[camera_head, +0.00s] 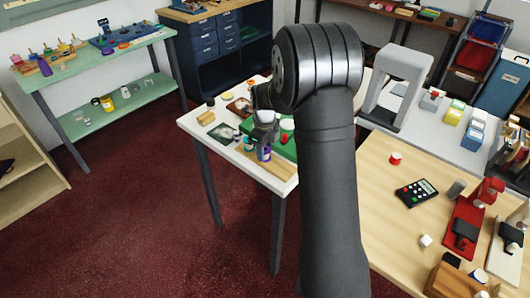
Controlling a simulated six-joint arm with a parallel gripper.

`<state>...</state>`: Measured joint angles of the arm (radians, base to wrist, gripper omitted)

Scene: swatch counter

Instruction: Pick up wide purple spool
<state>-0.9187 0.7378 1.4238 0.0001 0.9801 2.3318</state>
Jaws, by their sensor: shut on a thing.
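The wide purple spool (264,154) shows small and partly covered at the near side of the white table (190,124), left of my arm. My gripper (264,137) points down over it and is shut on it. The fingers and wrist hide the spool's upper part. I cannot tell whether the spool still touches the surface below it.
A green mat (284,151) and a wooden board (272,167) lie close to my gripper. A tan block (206,117) and a dark tray (239,106) are on the left. A grey arch (399,85) stands to the right. My arm hides the middle.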

